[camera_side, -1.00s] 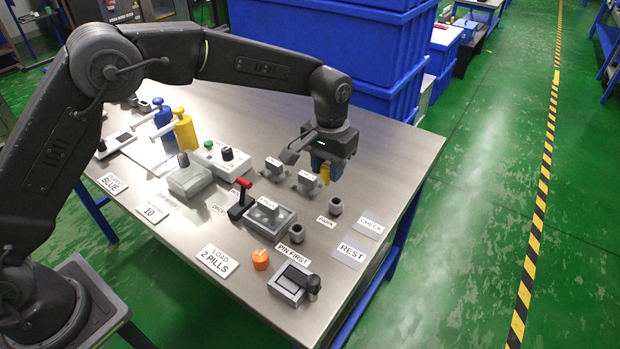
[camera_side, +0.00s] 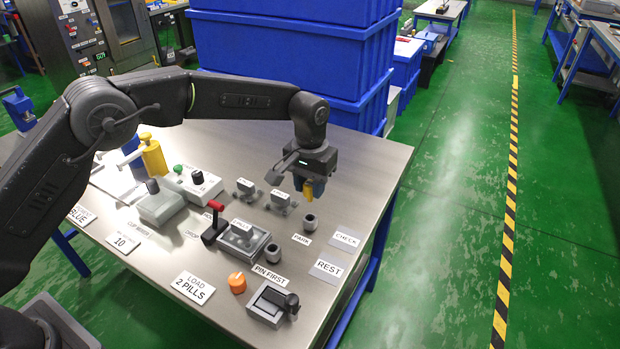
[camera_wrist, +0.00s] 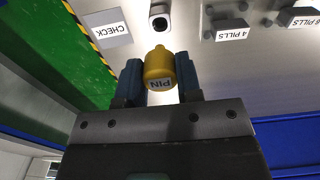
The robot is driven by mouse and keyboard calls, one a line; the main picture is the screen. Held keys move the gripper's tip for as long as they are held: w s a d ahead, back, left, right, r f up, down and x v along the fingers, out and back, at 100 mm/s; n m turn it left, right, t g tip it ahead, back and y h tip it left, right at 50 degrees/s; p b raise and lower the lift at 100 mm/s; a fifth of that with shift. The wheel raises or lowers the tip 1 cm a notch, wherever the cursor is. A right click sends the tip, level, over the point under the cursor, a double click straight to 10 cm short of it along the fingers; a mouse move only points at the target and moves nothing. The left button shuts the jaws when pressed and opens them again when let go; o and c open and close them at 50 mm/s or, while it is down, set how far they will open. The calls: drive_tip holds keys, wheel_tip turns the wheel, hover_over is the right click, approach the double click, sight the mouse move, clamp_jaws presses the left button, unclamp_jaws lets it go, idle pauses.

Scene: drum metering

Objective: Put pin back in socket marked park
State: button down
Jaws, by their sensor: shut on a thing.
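The yellow pin (camera_wrist: 159,66), labelled PIN, is held between the two blue fingers of my gripper (camera_wrist: 159,82) in the wrist view. In the side view my gripper (camera_side: 308,186) hangs above the table with the pin (camera_side: 308,192) showing below it. The park socket (camera_side: 310,222), a small grey cylinder with a dark hole, stands beside the PARK label (camera_side: 302,239). The pin is above and apart from it. In the wrist view the socket (camera_wrist: 159,20) lies just beyond the pin's tip.
A second grey socket (camera_side: 272,253) stands by the PIN FIRST label (camera_side: 270,275). CHECK (camera_side: 346,240) and REST (camera_side: 327,267) plates lie to the right. Blue crates (camera_side: 290,60) rise behind the table.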

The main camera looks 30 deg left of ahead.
sight(310, 201)
drive_tip(key=shift+f, duration=2.05)
drive_tip(key=shift+f, duration=1.65)
drive_tip(key=c, duration=0.7)
unclamp_jaws()
wheel_tip(310, 201, up, 14)
drive_tip(key=shift+f, duration=0.1)
